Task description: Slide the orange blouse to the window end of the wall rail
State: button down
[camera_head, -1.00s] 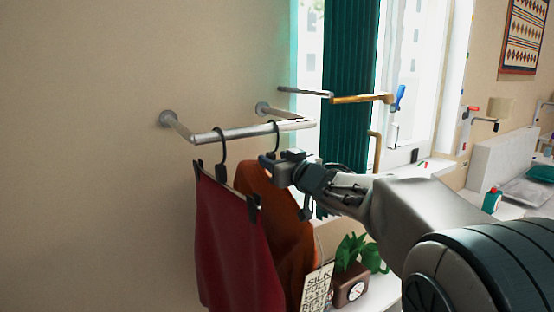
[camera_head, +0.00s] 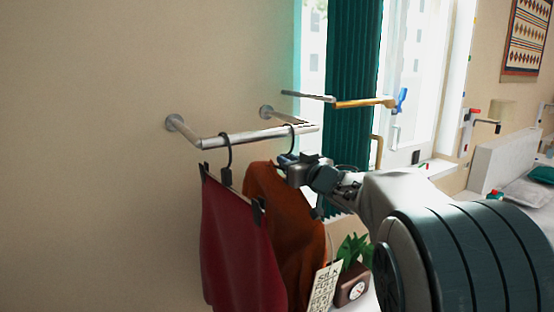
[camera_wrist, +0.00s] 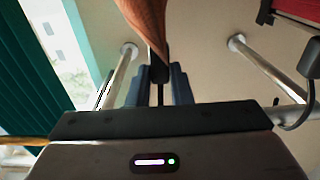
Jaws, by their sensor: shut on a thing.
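The orange blouse (camera_head: 290,215) hangs from a dark hanger on the metal wall rail (camera_head: 258,134), nearer the rail's right, window-side end. Its hook (camera_head: 292,140) is over the rail. My gripper (camera_head: 288,161) is at the top of the blouse, just below the rail. In the wrist view the orange cloth (camera_wrist: 146,22) is at the top, and the gripper fingers (camera_wrist: 159,88) are closed around the dark hanger neck (camera_wrist: 159,66). The head view hides part of the blouse's right shoulder behind my gripper.
A dark red garment (camera_head: 238,240) hangs on a clip hanger to the left. A grey bar and wooden rod (camera_head: 362,103) with a blue item stand behind, before the green curtain (camera_head: 350,75). A plant (camera_head: 352,250), clock box (camera_head: 351,287) and printed card (camera_head: 322,288) are below right.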

jog(key=c, duration=2.2)
grip_release()
jog(key=shift+w+d+p, duration=0.65)
jog(key=shift+w+d, duration=0.35)
jog(key=shift+d, duration=0.25)
jog(key=c, duration=1.6)
grip_release()
jog(key=shift+w+d, duration=0.1)
jog(key=shift+d, duration=0.05)
jog(key=o, duration=0.4)
jog(key=shift+w+f, duration=0.25)
jog(key=b+v, duration=0.1)
jog(key=v, duration=1.3)
jog(key=shift+s+r+b, duration=0.15)
jog(key=shift+r+b, duration=0.1)
jog(key=shift+b, duration=0.15)
